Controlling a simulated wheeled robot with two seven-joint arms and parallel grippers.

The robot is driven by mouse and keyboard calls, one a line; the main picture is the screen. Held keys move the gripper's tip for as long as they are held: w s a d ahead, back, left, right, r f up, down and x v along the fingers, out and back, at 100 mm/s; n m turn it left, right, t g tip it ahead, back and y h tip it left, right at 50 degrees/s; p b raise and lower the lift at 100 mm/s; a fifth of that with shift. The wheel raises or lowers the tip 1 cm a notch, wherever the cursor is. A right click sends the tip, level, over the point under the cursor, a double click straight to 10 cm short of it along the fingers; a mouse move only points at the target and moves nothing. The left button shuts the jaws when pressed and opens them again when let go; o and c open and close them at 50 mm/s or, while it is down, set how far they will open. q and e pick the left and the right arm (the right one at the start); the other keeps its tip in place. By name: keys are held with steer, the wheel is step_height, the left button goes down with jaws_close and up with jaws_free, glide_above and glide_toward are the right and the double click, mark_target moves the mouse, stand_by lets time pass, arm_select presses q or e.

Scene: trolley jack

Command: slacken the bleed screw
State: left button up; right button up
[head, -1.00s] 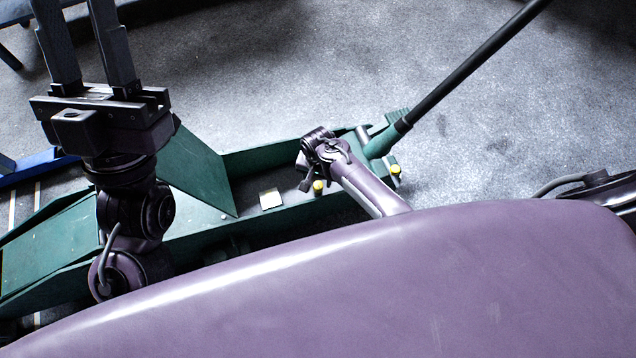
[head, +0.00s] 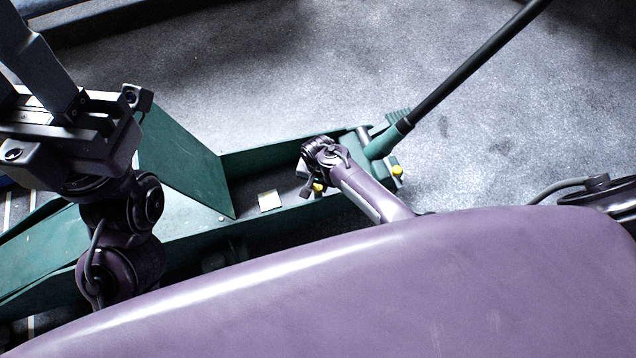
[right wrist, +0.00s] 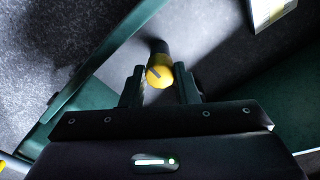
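The green trolley jack (head: 190,165) lies across the floor with its dark handle up to the upper right. A yellow-capped screw (head: 318,188) sits in its frame, partly covered by my right gripper (head: 311,190). In the right wrist view the slotted yellow cap (right wrist: 159,76) lies between the two fingers of my right gripper (right wrist: 160,80). Thin gaps seem to show beside it, so the fingers look open around it. My left gripper (head: 22,80) is at the left, empty, fingers apart and pointing up; its tips are partly cut off.
A second yellow cap (head: 397,171) sits near the handle socket (head: 385,143). A pale label (head: 270,200) is on the jack bed, left of the right gripper. Grey floor (head: 510,170) is clear beyond the jack.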

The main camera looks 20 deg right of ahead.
steer(key=c, duration=0.3)
steer(key=shift+c, duration=0.2)
